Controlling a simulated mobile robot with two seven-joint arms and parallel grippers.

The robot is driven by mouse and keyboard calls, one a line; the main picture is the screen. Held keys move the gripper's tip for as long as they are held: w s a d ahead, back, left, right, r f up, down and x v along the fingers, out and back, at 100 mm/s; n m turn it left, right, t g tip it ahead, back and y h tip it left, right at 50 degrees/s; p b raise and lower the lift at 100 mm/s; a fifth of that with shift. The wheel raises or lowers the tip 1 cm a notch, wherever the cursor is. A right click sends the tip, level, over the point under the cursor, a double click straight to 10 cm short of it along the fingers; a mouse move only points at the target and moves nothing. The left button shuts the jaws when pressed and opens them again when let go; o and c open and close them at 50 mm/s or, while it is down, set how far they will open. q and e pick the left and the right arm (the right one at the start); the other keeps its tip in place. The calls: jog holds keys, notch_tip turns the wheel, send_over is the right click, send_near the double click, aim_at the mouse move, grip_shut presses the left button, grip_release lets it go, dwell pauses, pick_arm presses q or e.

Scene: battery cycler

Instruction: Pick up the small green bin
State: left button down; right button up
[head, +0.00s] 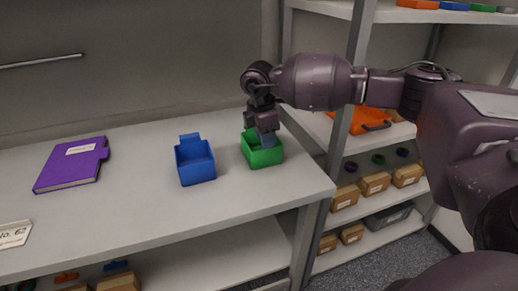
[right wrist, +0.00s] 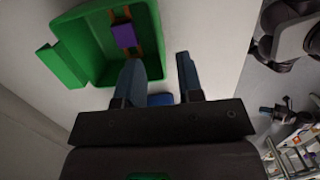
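The small green bin (head: 262,157) stands on the grey bench near its right end. In the right wrist view the green bin (right wrist: 84,68) fills the upper left, with a purple piece (right wrist: 124,36) and brownish-orange parts inside. My right gripper (head: 266,138) points down at the bin from above. In the right wrist view its two fingers (right wrist: 158,62) are apart, one over the bin's inside and one outside its wall, with nothing held between them. Whether a finger touches the wall cannot be told. My left gripper is not in view.
A blue bin (head: 196,166) stands just left of the green bin. A purple binder (head: 73,164) lies farther left, and a label plate (head: 14,235) is at the left edge. A shelf rack upright (head: 345,100) rises right of the bench. The bench front is clear.

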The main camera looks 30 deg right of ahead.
aim_at(268, 150)
jog(key=f, duration=0.3)
jog(key=d+f, duration=0.1)
jog(key=f, duration=0.1)
jog(key=shift+s+b, duration=0.1)
jog(key=shift+b, duration=0.25)
jog(key=shift+r, duration=0.1)
grip_shut()
